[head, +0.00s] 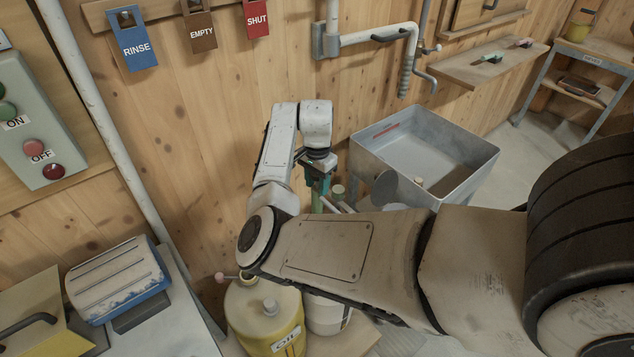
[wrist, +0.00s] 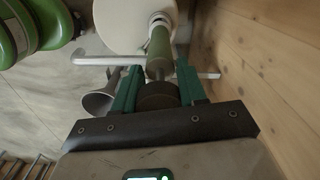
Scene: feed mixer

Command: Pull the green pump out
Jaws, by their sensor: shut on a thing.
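The green pump (wrist: 159,45) stands in line with the white collar on top of a white container (wrist: 120,22) in the wrist view. It has a green barrel, a pale spout to the left and a dark round top. My gripper (wrist: 158,92) has its green fingers on either side of that dark top and is shut on it. In the head view my gripper (head: 320,180) points down, with a short piece of the green pump (head: 317,204) below it. My own arm hides the lower pump. The white container (head: 326,316) shows partly beneath my arm.
A yellow oil container (head: 265,325) stands left of the white one. A grey metal basin (head: 437,186) is to the right, by the wooden wall. A grey funnel (wrist: 97,103) and green rounded containers (wrist: 45,22) are left in the wrist view.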

